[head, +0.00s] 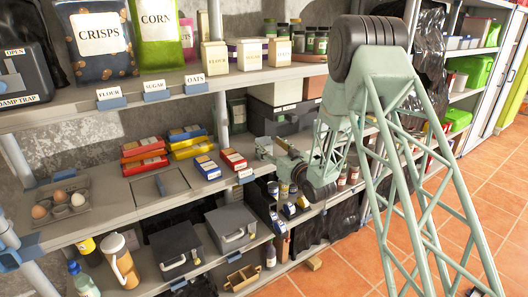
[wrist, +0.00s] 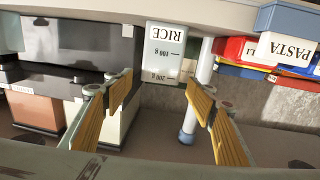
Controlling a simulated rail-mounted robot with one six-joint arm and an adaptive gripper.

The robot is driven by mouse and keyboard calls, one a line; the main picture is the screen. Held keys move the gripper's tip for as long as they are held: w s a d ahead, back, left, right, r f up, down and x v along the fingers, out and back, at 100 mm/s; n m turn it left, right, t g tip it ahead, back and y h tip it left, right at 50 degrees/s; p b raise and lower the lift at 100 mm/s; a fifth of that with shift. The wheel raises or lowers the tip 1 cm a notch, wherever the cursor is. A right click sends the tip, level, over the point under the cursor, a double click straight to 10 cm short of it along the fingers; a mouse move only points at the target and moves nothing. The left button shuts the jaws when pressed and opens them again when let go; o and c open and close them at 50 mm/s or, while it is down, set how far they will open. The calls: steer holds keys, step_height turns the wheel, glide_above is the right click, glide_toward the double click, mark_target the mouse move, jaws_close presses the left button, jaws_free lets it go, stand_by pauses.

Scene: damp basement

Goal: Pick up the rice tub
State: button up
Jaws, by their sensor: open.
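The rice tub (wrist: 166,55) is a pale tub marked RICE with 100 g and 200 g lines. It shows upside down in the wrist view, upper middle, on a shelf. My gripper (wrist: 159,82) is open, with yellow-padded fingers on either side of the tub's place in the picture. The tub looks to be ahead of the fingertips, not touched. In the head view my gripper (head: 263,148) reaches in over the middle shelf from the right.
A grey post (wrist: 196,90) stands close to the tub. Beside it are red and blue packs (wrist: 240,50) and a PASTA card (wrist: 290,48). On the other side are dark boxes (wrist: 70,45) and a brown box (wrist: 38,112). An upper shelf (head: 180,85) runs above.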

mark_target(264, 139)
steer(key=shift+b+x, duration=0.45)
steer(key=shift+x, duration=2)
steer(key=shift+f, duration=0.15)
steer(key=c, duration=1)
steer(key=shift+o, duration=0.2)
steer(key=shift+r, duration=0.25)
steer(key=s+d+r+p, duration=0.1)
steer(key=s+d+r, duration=0.1)
steer(key=s, duration=0.5)
steer(key=s+d+r+p, duration=0.1)
steer(key=s+d+r, duration=0.1)
steer(key=s, duration=0.6)
steer(key=shift+d+r, duration=0.3)
steer(key=shift+d, duration=0.4)
